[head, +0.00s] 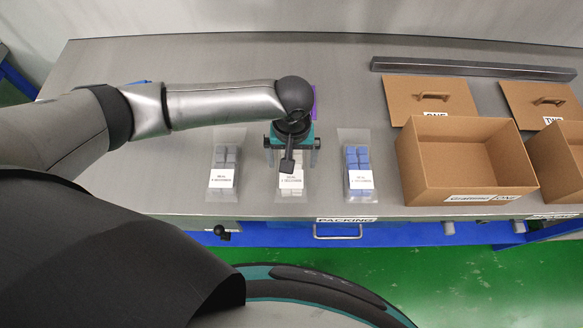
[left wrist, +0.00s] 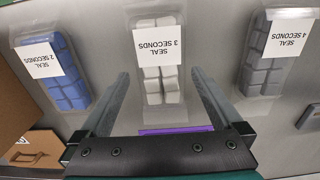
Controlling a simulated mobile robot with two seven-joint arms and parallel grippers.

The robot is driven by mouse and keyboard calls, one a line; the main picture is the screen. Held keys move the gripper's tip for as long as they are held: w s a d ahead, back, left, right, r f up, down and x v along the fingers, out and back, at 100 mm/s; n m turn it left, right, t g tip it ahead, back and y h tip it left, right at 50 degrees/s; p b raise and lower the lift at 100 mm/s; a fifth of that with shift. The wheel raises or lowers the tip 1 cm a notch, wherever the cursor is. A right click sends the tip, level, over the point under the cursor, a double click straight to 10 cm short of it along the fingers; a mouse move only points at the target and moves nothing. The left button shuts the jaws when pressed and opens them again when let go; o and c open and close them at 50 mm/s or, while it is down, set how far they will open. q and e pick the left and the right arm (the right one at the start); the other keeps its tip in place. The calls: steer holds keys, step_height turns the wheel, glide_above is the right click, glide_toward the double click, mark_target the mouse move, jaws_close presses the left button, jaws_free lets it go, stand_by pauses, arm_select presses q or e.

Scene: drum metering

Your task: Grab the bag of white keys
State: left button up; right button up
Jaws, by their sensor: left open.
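The bag of white keys (head: 291,184) lies on the metal table, a clear bag with white blocks and a paper label. The left wrist view shows the bag of white keys (left wrist: 152,84) in the middle, its label reading "SEAL 3 SECONDS". My left gripper (head: 291,160) is above its far end in the head view, partly hiding it. In the left wrist view my left gripper (left wrist: 158,85) is open, one finger on each side of the white bag, with nothing held. I cannot tell the height of the fingertips above the table. My right gripper is not in view.
A bag of grey keys (head: 222,180) lies left of the white one and a bag of blue keys (head: 358,178) lies right. A cardboard box (head: 470,170) stands farther right, with a cardboard lid (head: 430,97) behind. A purple object (left wrist: 175,131) is partly hidden by my gripper.

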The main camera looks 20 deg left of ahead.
arm_select(q)
step_height(320, 180, down, 3)
steer(key=shift+s+f, duration=0.1)
steer(key=shift+f, duration=0.1)
steer(key=shift+r, duration=0.1)
steer(key=c, duration=1.3)
